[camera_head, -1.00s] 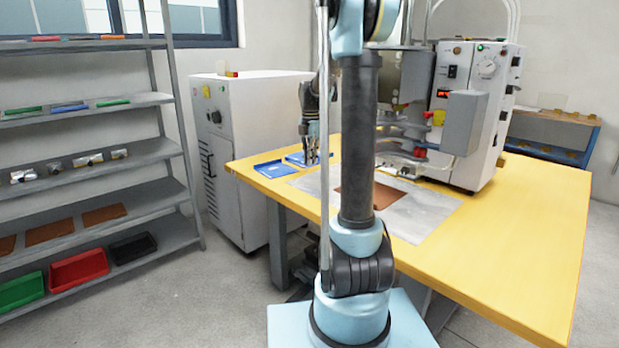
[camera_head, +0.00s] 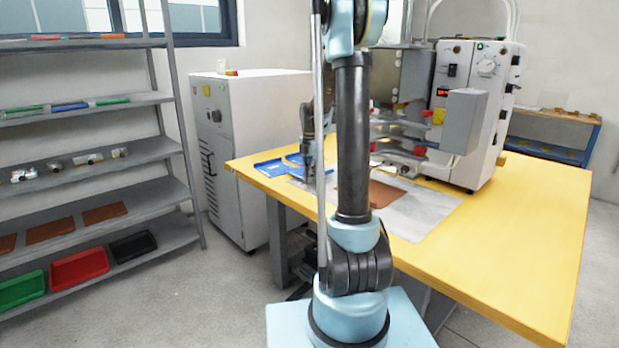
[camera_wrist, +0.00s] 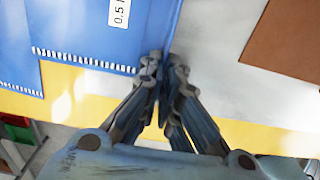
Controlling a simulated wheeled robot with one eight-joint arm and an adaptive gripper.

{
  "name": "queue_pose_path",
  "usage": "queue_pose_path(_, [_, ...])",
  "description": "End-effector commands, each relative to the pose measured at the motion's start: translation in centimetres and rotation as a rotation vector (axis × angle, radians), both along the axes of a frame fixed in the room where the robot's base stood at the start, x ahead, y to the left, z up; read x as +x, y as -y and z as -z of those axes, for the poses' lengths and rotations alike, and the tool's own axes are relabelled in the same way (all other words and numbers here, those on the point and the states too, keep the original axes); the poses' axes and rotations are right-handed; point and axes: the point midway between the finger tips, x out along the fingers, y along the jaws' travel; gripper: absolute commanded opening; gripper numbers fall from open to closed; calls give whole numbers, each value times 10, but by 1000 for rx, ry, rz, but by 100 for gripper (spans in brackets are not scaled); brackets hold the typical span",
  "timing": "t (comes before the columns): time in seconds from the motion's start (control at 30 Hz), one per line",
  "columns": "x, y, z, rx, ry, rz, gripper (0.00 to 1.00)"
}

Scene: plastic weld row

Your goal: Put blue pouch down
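A blue pouch (camera_wrist: 100,30) with a white label and a pale stitched-looking seam fills the upper left of the wrist view. My gripper (camera_wrist: 165,66) has its fingers close together at the pouch's right edge, with a strip of blue between them, so it looks shut on that edge. A second blue piece (camera_wrist: 15,70) shows at the far left, next to or under it. In the head view, my gripper (camera_head: 309,164) is low at the table's far left part, partly hidden by my arm. Blue flat pieces (camera_head: 270,168) lie beside it; contact under the held pouch is unclear.
The yellow table (camera_head: 520,230) bears a grey sheet (camera_head: 425,215) with a brown piece (camera_head: 383,193) on it. A white welding machine (camera_head: 480,110) stands behind. A white cabinet (camera_head: 235,150) and a shelf rack (camera_head: 80,200) are at left. The table's right front is clear.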

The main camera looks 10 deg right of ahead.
Motion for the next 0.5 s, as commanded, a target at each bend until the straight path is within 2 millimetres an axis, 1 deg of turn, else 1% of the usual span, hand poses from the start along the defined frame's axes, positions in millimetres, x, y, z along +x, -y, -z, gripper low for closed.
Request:
queue_pose_path(0.3, [0,0,8,0,0,0,0])
queue_pose_path(0.33, [0,0,7,0,0,0,10])
queue_pose_path(0.4, [0,0,7,0,0,0,25])
queue_pose_path(0.5, [0,0,7,0,0,0,25])
